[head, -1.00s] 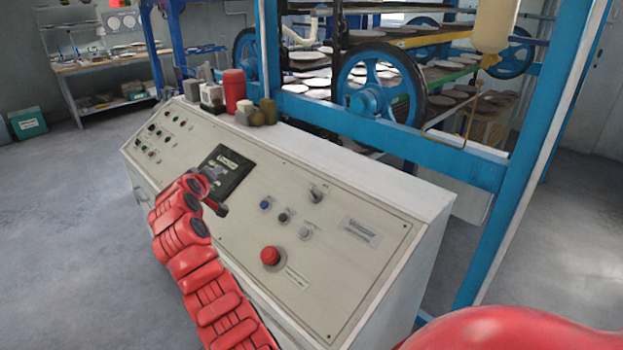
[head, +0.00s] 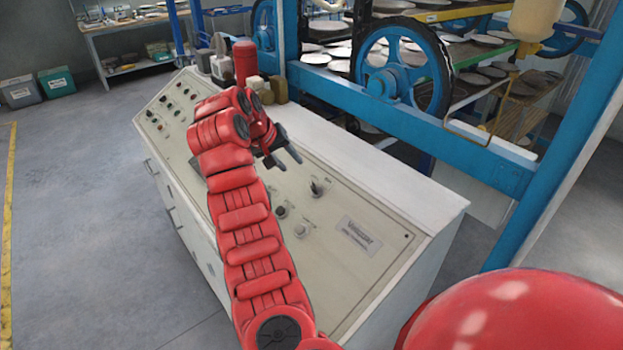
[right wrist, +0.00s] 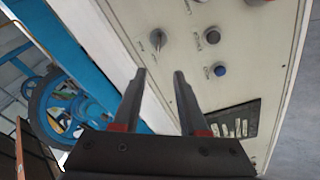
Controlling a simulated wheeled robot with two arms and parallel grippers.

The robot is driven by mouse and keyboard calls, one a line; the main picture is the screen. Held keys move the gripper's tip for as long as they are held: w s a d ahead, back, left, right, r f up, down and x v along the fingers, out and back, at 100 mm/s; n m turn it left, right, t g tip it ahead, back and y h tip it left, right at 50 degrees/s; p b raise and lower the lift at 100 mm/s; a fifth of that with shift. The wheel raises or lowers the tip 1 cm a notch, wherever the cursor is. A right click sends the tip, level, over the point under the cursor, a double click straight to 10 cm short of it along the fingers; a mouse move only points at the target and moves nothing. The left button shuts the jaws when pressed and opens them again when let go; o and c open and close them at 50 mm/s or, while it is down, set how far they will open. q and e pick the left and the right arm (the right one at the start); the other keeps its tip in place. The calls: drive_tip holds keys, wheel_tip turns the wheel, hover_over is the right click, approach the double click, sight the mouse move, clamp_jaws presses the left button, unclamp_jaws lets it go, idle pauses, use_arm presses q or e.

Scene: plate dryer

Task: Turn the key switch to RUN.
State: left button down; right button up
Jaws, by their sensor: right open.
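The key switch (head: 317,188) is a small dark knob in a round metal collar on the sloped cream control panel (head: 385,262). It also shows in the right wrist view (right wrist: 157,40), just beyond the fingertips. Its label is too small to read, so I cannot tell its setting. My right gripper (head: 288,160) is open and empty above the panel, up and left of the switch in the head view and apart from it. Its two dark fingers also show in the right wrist view (right wrist: 160,75). My left gripper is not in view.
A dark knob (right wrist: 212,36) and a blue button (right wrist: 219,70) sit near the switch. My right arm covers part of the panel in the head view. A red cylinder (head: 245,62) stands on the cabinet top. A blue frame (head: 420,125) with a wheel rises behind.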

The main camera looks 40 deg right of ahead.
sight(310, 182)
drive_tip(key=p+x, duration=0.4)
drive_tip(key=x, duration=1)
drive_tip(key=shift+w+d+f, duration=0.1)
drive_tip(key=shift+w+d, duration=0.05)
drive_tip(key=shift+d, duration=0.2)
drive_tip(key=shift+f, duration=0.1)
clamp_jaws()
